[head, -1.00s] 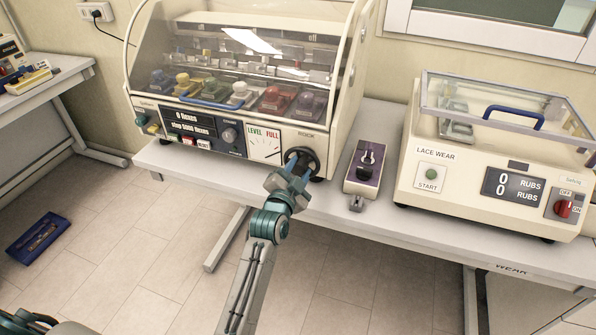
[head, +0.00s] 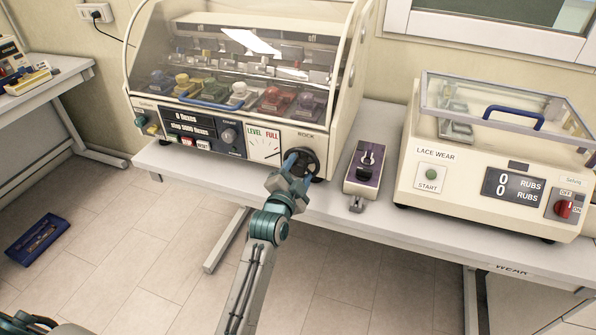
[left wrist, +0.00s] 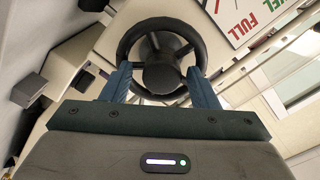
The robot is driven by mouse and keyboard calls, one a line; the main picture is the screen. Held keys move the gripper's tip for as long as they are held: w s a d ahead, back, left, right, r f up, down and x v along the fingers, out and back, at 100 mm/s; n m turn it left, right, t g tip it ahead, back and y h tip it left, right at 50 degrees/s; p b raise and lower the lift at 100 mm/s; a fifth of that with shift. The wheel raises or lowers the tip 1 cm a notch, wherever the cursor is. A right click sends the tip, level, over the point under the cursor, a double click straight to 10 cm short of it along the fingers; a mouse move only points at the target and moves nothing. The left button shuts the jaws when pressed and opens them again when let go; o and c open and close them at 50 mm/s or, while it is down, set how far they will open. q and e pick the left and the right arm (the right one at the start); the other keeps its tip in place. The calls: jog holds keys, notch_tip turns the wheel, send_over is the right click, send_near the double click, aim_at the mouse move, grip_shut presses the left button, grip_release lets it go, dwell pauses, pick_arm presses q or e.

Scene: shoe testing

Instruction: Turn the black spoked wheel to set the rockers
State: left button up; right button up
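The black spoked wheel (head: 309,165) sits on the front of the cream flexing machine (head: 340,92), at its lower right under the word ROCK. My left gripper (head: 293,163) is at the wheel and covers its left part. In the left wrist view the wheel (left wrist: 163,73) lies between the two blue fingers, which stand apart at the lower left and lower right of its rim. Whether they press on the rim I cannot tell. The rockers are not clearly made out. My right gripper is not in view.
A LEVEL/FULL dial (head: 264,146) is just left of the wheel. A small purple-topped box (head: 366,165) stands close on the right. The lace wear machine (head: 490,160) is farther right.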

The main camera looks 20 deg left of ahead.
pick_arm(q)
jog(key=shift+s, duration=0.5)
jog(key=s+b, duration=0.3)
jog(key=s, duration=0.6)
jog(key=shift+s+a, duration=0.2)
jog(key=shift+s, duration=0.2)
